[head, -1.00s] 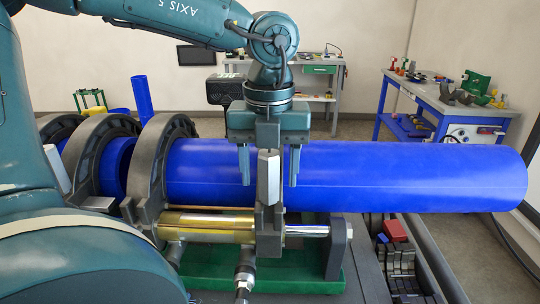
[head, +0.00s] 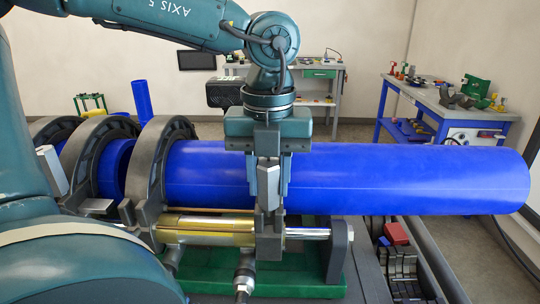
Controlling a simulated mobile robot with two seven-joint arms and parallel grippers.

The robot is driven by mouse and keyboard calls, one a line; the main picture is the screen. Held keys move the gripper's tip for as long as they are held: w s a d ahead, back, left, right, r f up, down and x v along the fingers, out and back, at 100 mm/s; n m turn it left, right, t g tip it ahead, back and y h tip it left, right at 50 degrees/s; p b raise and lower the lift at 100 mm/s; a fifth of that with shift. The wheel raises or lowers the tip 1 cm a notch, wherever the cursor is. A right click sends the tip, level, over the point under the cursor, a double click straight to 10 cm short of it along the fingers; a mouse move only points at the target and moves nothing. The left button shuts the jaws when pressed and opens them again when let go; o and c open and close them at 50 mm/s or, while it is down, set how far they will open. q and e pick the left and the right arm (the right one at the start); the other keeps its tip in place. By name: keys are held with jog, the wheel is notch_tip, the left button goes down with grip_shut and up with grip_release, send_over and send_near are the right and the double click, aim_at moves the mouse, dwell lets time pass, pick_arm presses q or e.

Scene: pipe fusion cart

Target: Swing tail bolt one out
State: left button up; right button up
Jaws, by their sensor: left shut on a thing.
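My left gripper (head: 268,178) comes down from above in front of the long blue pipe. Its two fingers are closed on the light grey block of the tail bolt (head: 269,187), which stands upright. The bolt's lower end meets a dark grey clamp bracket (head: 268,232) beside the brass-coloured cylinder. The bolt's far side is hidden by the fingers and bracket. My right gripper is not in view.
The blue pipe (head: 420,178) runs right from the dark ring clamps (head: 166,165). A brass cylinder (head: 205,228) and bright rod lie below it on a green base (head: 300,275). A blue workbench (head: 440,108) stands at the back right. Dark blocks (head: 398,262) lie at the lower right.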

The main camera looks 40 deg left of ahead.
aim_at(267, 204)
pick_arm(q)
jog(key=shift+s+d, duration=0.15)
jog(key=shift+s, duration=0.05)
jog(key=shift+s+d+f+b, duration=0.3)
jog(key=shift+s+d+b, duration=0.05)
jog(key=shift+s+b, duration=0.1)
jog(key=shift+s+d, duration=0.35)
jog(key=shift+s, duration=0.05)
jog(key=shift+f, duration=0.1)
jog(key=shift+s+d+f+b, duration=0.4)
jog(key=shift+s+b, duration=0.1)
jog(key=shift+b, duration=0.4)
jog(key=shift+s+d+f, duration=0.1)
jog(key=shift+s+d, duration=0.2)
jog(key=shift+f, duration=0.1)
